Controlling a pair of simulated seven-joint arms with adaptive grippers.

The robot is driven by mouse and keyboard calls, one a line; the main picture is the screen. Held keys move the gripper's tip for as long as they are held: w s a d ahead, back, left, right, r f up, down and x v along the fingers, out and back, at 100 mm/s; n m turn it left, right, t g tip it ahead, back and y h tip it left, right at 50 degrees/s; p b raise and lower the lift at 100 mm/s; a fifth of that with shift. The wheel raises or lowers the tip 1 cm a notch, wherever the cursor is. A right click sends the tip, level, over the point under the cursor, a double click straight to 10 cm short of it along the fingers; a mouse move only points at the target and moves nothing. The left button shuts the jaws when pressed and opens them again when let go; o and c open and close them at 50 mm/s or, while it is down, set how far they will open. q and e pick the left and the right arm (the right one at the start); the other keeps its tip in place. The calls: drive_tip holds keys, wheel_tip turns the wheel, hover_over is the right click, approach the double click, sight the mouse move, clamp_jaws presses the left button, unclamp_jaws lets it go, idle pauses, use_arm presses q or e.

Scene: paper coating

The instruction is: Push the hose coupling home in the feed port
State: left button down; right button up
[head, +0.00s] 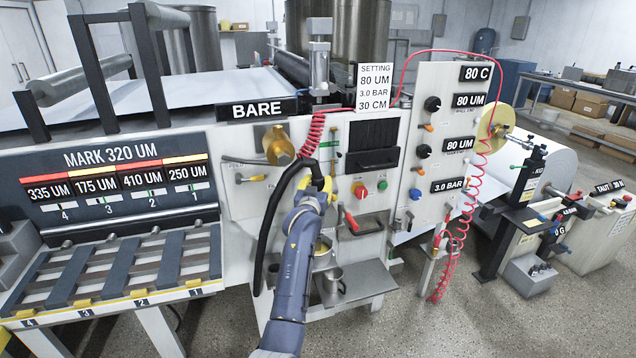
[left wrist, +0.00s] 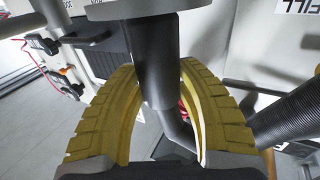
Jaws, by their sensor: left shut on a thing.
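My left gripper (head: 320,184) is at the front panel of the machine, right of the brass cylinder (head: 278,146). In the left wrist view its yellow fingers (left wrist: 160,85) are shut around a dark cylindrical piece, the hose coupling (left wrist: 154,50). The coupling's upper end meets a grey round flange (left wrist: 130,8) at the picture's top edge. I cannot tell how deep it sits or whether the flange is the feed port. The black hose (head: 268,225) arcs from the gripper to the left and down; its ribbed length shows in the left wrist view (left wrist: 290,118). My right gripper is not in view.
A metal cup (head: 332,284) stands on a shelf below the gripper. A red coiled line (head: 312,135) hangs just above it. Knobs (head: 360,190) and a red-handled lever (head: 351,220) stick out at its right. Open floor lies at the lower right.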

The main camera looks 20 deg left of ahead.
use_arm(q)
drive_tip(key=shift+f, duration=0.75)
drive_tip(key=c, duration=0.9)
unclamp_jaws()
drive_tip(key=shift+o, duration=0.3)
drive_tip(key=shift+f, duration=0.15)
drive_tip(key=shift+s, duration=0.1)
drive_tip(key=s+d, duration=0.2)
drive_tip(key=s, duration=0.9)
drive_tip(key=shift+s+d, duration=0.15)
drive_tip(key=shift+s, duration=0.15)
drive_tip(key=shift+r, duration=0.2)
